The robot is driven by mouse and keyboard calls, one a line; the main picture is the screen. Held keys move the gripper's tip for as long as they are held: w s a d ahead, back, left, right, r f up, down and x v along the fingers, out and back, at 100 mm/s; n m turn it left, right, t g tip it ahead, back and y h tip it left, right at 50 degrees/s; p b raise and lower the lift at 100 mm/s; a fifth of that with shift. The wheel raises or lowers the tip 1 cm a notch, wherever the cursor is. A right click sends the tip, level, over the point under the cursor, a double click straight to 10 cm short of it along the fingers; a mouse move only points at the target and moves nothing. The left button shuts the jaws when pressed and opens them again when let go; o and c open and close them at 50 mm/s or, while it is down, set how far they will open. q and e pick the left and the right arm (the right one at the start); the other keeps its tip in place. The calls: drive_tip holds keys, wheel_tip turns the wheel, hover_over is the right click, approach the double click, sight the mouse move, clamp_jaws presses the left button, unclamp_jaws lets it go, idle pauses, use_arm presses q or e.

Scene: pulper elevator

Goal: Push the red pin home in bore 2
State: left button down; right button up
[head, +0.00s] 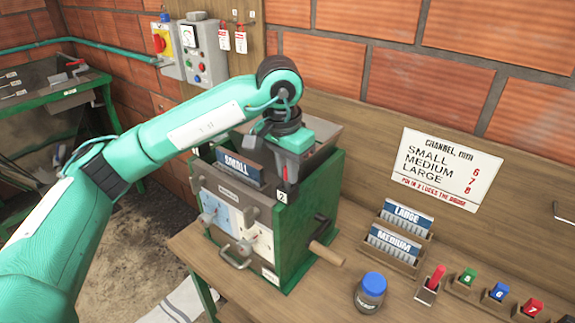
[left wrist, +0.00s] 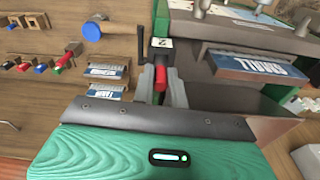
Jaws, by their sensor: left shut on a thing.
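My left gripper (head: 287,168) is over the near top edge of the green-framed pulper (head: 325,205), just above the tag marked 2 (head: 282,196). It is shut on a red pin (head: 286,174). In the left wrist view the red pin (left wrist: 160,85) sits between the two fingers, in line with the tag 2 (left wrist: 160,43). Bore 2 itself is hidden by the pin and fingers. I cannot tell how deep the pin's tip is. My right gripper is not in view.
A blue SMALL plate (head: 238,168) sits in the pulper's top, left of my gripper. A wooden crank handle (head: 327,253) sticks out at the right.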

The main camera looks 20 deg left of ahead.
use_arm(q)
drive_tip(key=shift+f, duration=0.2)
drive_tip(key=shift+f+b, duration=0.2)
drive_tip(key=shift+b, duration=0.15)
drive_tip(key=c, duration=1.4)
unclamp_jaws()
drive_tip(key=shift+r, duration=0.1)
drive_tip(key=shift+r+p, duration=0.1)
drive_tip(key=shift+p, duration=0.2)
wheel_tip(320, 180, up, 12)
drive_tip(key=s+b, duration=0.1)
drive_tip(key=b, duration=0.1)
drive_tip(key=shift+a+b, duration=0.25)
drive_tip(key=shift+b, duration=0.15)
drive_tip(key=shift+s, duration=0.1)
